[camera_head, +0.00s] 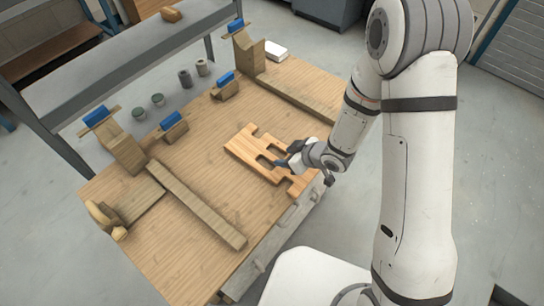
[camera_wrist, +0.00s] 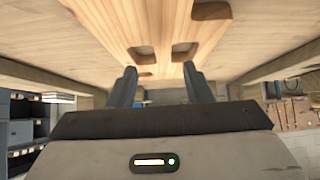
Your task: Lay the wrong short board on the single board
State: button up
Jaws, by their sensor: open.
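A light orange-brown wooden board assembly (camera_head: 246,147) with a stepped outline and rectangular openings lies flat on the bench, right of its middle. Its openings also show in the wrist view (camera_wrist: 112,30). I cannot tell which part is the wrong short board, nor which board is the single board. My gripper (camera_head: 288,158) is over the assembly's right part, near the openings, and hides some of it. In the wrist view its two dark fingers (camera_wrist: 159,72) stand apart, pointing towards the assembly, with nothing held between them.
A long wooden rail (camera_head: 197,205) crosses the bench's left part, with a flat board (camera_head: 141,199) beside it. Another rail (camera_head: 300,98) lies at the back right. Wooden blocks with blue tops (camera_head: 125,150) and small grey cups (camera_head: 185,79) line the far side.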

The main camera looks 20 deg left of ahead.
aim_at(273, 158)
jog(key=p+x, duration=0.1)
jog(key=x, duration=0.4)
jog(key=shift+s+a+f, duration=0.1)
jog(key=shift+a+f, duration=0.15)
jog(key=shift+a, duration=0.05)
grip_shut()
dwell(0.4)
